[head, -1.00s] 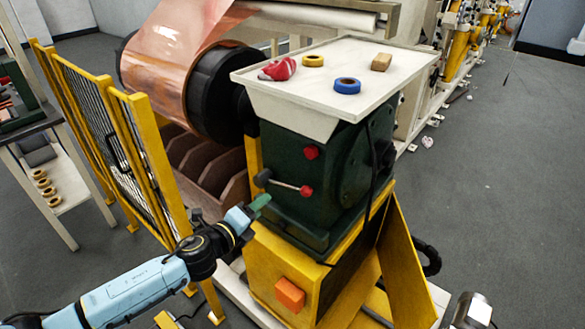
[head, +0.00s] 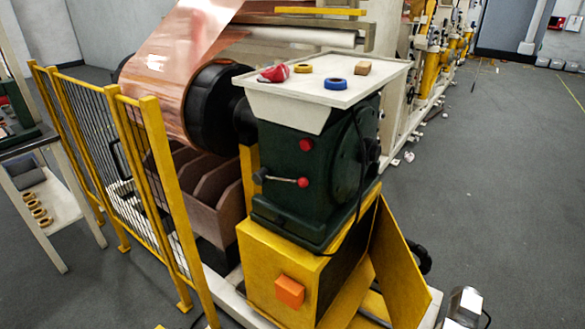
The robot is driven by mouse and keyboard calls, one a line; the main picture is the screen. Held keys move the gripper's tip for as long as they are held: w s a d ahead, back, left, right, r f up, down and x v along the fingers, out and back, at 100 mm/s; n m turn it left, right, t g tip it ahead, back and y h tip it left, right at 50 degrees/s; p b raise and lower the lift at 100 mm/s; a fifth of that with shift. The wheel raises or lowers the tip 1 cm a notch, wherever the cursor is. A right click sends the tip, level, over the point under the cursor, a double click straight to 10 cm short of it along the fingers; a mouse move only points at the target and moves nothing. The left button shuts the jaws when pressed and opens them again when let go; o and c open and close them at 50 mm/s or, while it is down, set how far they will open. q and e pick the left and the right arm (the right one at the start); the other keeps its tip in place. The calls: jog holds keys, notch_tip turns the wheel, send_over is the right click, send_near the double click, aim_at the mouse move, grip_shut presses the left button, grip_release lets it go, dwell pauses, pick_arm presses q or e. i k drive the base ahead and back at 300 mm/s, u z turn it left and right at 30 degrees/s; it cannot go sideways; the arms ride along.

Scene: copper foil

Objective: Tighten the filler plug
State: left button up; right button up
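A dark green gearbox housing (head: 278,205) stands on a yellow base in the middle of the head view. Its near face carries a red plug-like knob (head: 306,145) high up. Lower down is a second red knob (head: 303,182), with a thin metal rod running left to a dark round knob (head: 260,176). I cannot tell which red part is the filler plug, or how tight either sits.
A cream tray (head: 340,92) on top holds a red object, yellow and blue tape rolls and a tan block. A yellow fence (head: 160,180) stands left, with a copper foil roll (head: 175,90) behind. An orange box (head: 290,291) sits low in front. Grey floor is open at right.

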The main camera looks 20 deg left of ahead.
aim_at(306, 144)
jog(key=z, duration=0.05)
jog(key=k, duration=0.7)
jog(key=u, duration=0.75)
jog(key=i, duration=1.75)
jog(key=z, duration=0.75)
